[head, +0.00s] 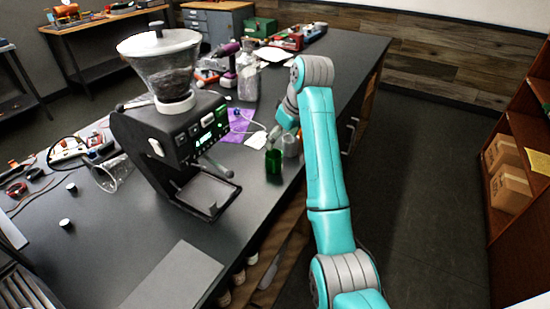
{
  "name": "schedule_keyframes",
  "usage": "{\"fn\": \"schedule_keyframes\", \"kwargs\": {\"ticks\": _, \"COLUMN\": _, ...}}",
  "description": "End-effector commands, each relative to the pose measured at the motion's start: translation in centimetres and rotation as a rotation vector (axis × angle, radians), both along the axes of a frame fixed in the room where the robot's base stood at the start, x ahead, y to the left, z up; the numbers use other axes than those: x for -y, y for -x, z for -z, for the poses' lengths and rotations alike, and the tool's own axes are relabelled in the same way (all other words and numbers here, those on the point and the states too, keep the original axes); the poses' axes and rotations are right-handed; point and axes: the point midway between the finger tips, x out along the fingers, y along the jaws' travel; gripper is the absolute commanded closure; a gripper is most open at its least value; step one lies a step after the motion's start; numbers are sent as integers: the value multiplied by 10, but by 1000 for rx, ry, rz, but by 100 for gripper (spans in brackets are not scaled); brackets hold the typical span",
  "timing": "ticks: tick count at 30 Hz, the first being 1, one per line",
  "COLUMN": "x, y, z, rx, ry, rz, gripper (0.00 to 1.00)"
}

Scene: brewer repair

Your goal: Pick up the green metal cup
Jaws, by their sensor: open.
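The green metal cup (273,162) stands upright on the dark workbench, to the right of the coffee machine and near the bench's right edge. My gripper (273,138) is just above and behind the cup, small in the head view and partly hidden by my teal arm. It is open, with nothing seen between its fingers. I cannot tell whether the fingers touch the cup. A grey metal cup (291,146) stands just right of the green one, close to my arm.
The black coffee machine (175,140) with its glass hopper stands close on the left. Behind are a purple sheet (240,124), a silver canister (248,84) and a purple drill (228,62). The bench front holds a flat grey plate (175,278). Floor is clear at right, before a shelf with boxes (511,188).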

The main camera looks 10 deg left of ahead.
Motion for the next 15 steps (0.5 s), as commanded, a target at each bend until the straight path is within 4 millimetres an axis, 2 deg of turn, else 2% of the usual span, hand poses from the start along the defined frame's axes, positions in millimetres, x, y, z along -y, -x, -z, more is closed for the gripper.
{"fn": "schedule_keyframes", "kwargs": {"ticks": 6, "x": -9, "y": -7, "z": 32, "rx": -4, "ry": 1, "rz": 0, "gripper": 17}}
{"fn": "schedule_keyframes", "kwargs": {"ticks": 15, "x": -15, "y": -12, "z": 52, "rx": -4, "ry": 1, "rz": 0, "gripper": 17}}
